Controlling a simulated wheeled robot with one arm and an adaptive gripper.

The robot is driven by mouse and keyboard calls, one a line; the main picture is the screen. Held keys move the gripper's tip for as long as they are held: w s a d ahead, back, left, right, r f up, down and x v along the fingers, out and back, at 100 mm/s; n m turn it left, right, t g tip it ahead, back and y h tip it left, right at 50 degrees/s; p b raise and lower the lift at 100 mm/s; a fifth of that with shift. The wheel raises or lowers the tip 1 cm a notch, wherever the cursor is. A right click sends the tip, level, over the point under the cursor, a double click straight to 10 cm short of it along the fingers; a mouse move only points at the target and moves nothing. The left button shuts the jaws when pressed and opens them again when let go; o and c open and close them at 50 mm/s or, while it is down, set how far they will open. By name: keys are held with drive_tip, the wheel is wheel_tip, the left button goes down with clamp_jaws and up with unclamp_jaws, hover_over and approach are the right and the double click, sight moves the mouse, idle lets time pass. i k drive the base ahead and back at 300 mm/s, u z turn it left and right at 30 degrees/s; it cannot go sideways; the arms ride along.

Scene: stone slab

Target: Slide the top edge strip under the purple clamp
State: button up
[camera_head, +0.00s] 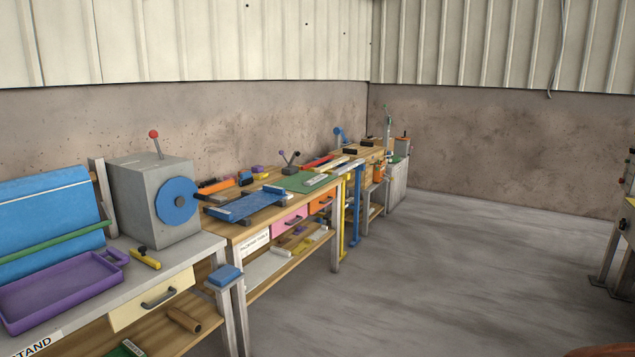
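My gripper is not in view. A small purple piece (258,169) lies at the back of the wooden workbench (238,230); it is too small to tell whether it is the clamp. A pale strip (317,180) lies on the green mat (293,185) on this bench. A red strip (318,161) lies farther back. I cannot tell which piece is the top edge strip.
A grey bench at the left holds a purple tray (60,291), a grey machine box (150,195) with a blue disc, and a yellow-handled tool (145,259). A blue plate (245,207) lies on the wooden bench. The concrete floor (450,270) at the right is open.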

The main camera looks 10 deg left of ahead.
sight(319, 177)
drive_tip(key=z, duration=0.25)
drive_tip(key=i, duration=3.75)
drive_tip(key=u, duration=0.85)
drive_tip(key=i, duration=1.7)
drive_tip(key=u, duration=1.3)
drive_tip(key=i, duration=0.7)
drive_tip(key=u, duration=0.3)
